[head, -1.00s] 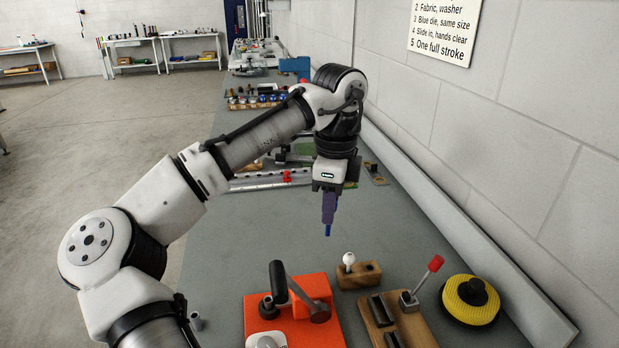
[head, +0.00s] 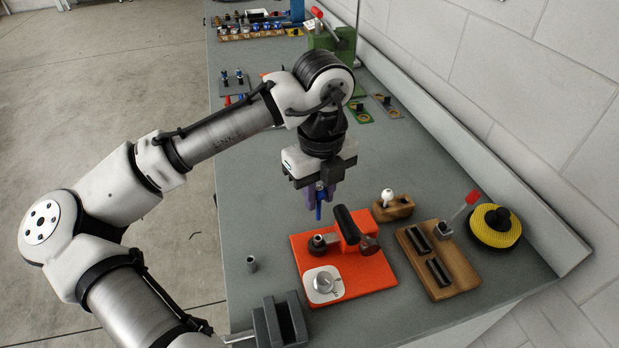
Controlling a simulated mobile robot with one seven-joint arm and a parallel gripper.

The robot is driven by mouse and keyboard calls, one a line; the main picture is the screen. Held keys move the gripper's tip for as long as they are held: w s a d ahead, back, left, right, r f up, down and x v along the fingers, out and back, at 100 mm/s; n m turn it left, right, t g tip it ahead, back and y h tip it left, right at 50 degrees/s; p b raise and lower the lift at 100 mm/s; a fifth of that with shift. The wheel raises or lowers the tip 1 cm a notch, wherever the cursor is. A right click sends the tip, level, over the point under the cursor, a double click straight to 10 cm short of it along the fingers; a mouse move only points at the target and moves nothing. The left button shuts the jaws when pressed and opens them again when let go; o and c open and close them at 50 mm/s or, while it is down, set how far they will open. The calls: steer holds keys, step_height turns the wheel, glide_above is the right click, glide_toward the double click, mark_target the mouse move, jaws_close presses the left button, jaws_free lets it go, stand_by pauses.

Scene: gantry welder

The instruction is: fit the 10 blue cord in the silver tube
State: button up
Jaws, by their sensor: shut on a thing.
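My gripper (head: 320,196) points down above the bench and is shut on a thin blue cord (head: 319,208), which hangs below the fingertips. The gripper is just behind an orange base plate, and the cord's lower end appears above the plate's far edge. A small silver-grey tube (head: 251,264) stands upright on the bench, left of the orange plate and apart from the gripper. I cannot read any size marking on the cord.
The orange plate (head: 342,289) bears a black-handled lever and a round silver part. A wooden block with black bars (head: 437,260), a yellow disc (head: 494,226) and a grey slotted block (head: 279,321) stand near. Clear bench (head: 240,215) lies around the tube.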

mark_target(319, 219)
steer(key=shift+f+b, duration=2.65)
steer(key=shift+f, duration=0.1)
steer(key=shift+d+f+b, duration=0.1)
steer(key=shift+f+b, duration=1)
steer(key=shift+f, duration=1.05)
steer(key=o, duration=1)
steer(key=shift+r, duration=0.1)
step_height(319, 219, up, 14)
steer(key=shift+f, duration=0.1)
steer(key=shift+s+f, duration=0.1)
